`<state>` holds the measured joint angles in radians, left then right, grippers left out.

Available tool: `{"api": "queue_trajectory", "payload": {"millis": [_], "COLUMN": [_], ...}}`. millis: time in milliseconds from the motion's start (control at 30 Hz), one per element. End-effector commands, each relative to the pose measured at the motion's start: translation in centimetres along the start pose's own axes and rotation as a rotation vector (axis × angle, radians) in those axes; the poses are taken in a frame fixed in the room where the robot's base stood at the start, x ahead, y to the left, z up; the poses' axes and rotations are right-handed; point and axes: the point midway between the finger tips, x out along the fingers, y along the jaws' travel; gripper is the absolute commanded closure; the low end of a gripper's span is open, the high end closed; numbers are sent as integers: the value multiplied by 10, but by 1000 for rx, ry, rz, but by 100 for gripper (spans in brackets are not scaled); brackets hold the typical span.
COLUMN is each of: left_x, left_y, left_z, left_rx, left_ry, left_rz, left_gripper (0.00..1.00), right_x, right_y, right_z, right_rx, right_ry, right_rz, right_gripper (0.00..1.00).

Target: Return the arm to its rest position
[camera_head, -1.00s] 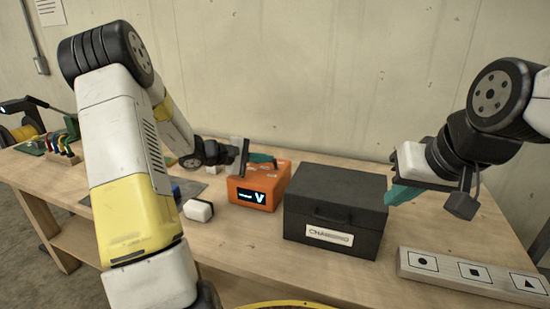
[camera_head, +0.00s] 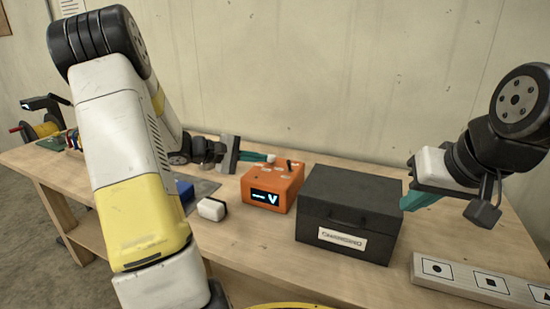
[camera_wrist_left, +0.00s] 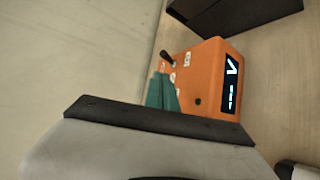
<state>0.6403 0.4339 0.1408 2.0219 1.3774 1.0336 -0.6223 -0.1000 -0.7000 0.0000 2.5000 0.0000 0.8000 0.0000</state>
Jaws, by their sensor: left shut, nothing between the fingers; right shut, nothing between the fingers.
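My left gripper (camera_head: 254,157) is shut and empty, its teal fingers pointing right just behind and left of an orange box (camera_head: 273,188) with a lit display. The left wrist view also shows these teal fingers (camera_wrist_left: 162,92) in front of the orange box (camera_wrist_left: 200,80); I cannot tell whether they touch it. My right gripper (camera_head: 414,200) is shut and empty. It hangs by the right edge of a black lidded case (camera_head: 345,205) with a label on its front, overlapping it in the picture.
A black-and-white block (camera_head: 212,208) lies left of the orange box, near a blue object (camera_head: 184,191). A panel with printed symbols (camera_head: 480,280) lies at the table's right front. A reel (camera_head: 42,130) stands at the far left. The wall is close behind the wooden table (camera_head: 260,245).

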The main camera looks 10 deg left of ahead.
Motion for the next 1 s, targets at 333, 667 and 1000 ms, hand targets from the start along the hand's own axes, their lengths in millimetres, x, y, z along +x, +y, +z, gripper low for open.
{"api": "queue_trajectory", "payload": {"millis": [333,667,1000], "left_x": [2,-31,-115], "left_y": [8,8,-16], "left_z": [28,186,264], "left_rx": [56,454,930], "left_ry": [-37,-162,-49], "left_rz": [-56,-455,-742], "left_gripper": [100,100,100], "right_x": [0,0,0], "right_y": [0,0,0], "right_z": [0,0,0], "right_rx": [0,0,0], "right_ry": [0,0,0], "right_rz": [0,0,0], "right_gripper": [100,100,100]}}
